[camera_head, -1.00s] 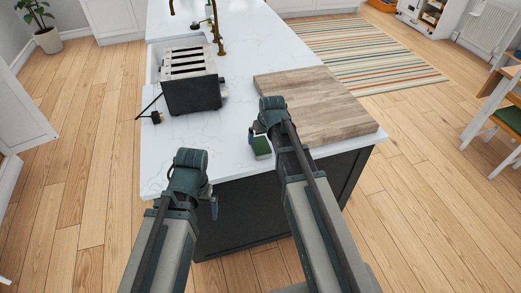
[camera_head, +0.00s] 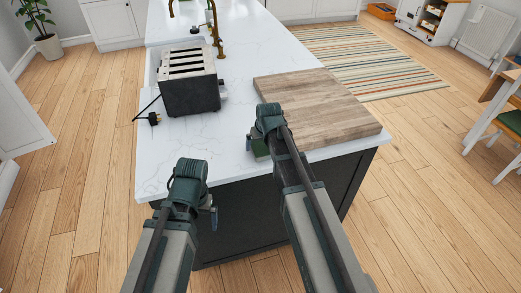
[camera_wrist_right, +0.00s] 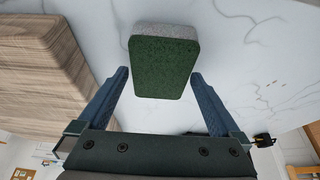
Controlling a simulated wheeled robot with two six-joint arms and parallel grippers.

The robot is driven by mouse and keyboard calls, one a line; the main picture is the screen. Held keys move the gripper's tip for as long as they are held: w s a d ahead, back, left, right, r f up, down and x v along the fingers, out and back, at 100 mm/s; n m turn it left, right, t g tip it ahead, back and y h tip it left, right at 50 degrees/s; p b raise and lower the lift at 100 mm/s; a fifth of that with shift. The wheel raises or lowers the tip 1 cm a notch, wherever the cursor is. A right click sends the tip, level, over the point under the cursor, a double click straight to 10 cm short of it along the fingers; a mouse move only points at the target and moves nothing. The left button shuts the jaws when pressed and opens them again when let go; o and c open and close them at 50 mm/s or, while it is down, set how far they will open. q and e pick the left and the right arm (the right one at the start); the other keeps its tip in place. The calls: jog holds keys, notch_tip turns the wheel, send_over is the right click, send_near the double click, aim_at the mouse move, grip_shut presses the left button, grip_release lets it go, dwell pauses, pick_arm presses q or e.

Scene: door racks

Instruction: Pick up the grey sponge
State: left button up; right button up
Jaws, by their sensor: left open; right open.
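The grey sponge (camera_wrist_right: 163,62) has a dark green face and a grey body. It lies on the white marble counter, and in the right wrist view it sits just beyond and between the fingertips. In the head view the sponge (camera_head: 260,146) is mostly hidden by my right arm. My right gripper (camera_wrist_right: 160,82) is open, its two blue fingers apart on either side of the sponge's near end, not visibly touching it. My left gripper (camera_head: 213,213) is open and empty, beside the counter's front edge.
A wooden board (camera_head: 318,105) lies on the counter right of the sponge. A black toaster (camera_head: 190,85) with a cord and plug (camera_head: 154,118) stands further back on the left. A brass tap (camera_head: 215,35) is behind it. The marble counter (camera_head: 205,140) is clear between them.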

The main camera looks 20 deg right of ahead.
pick_arm(q)
jog(key=shift+f, duration=0.2)
pick_arm(e)
jog(key=shift+f, duration=0.2)
jog(key=c, duration=1.3)
pick_arm(q)
jog(key=shift+r, duration=0.15)
pick_arm(e)
jog(key=shift+r, duration=0.15)
